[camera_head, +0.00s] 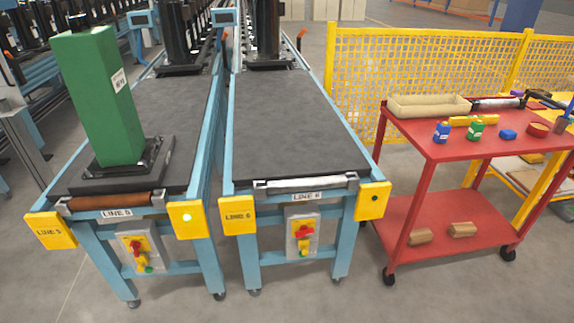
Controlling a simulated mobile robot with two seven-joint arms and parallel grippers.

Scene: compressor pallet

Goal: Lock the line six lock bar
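The line six conveyor (290,125) stands in the middle of the head view, with a dark belt and blue frame. Its front label reads LINE 6 (307,196). A silver bar (307,183) lies across its front end in dark end brackets; I cannot tell whether it is locked. A grey control box (303,234) with red and yellow switches hangs below. A yellow box (374,200) with a dark round spot is on the right corner, and a yellow LINE 6 plate (238,214) on the left corner. Neither of my grippers is in view.
To the left, the line five conveyor (185,118) carries a green block (100,98) on a black pallet and has a brown front bar (108,201). A red cart (435,148) with small items stands to the right. A yellow mesh fence (425,55) is behind it.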

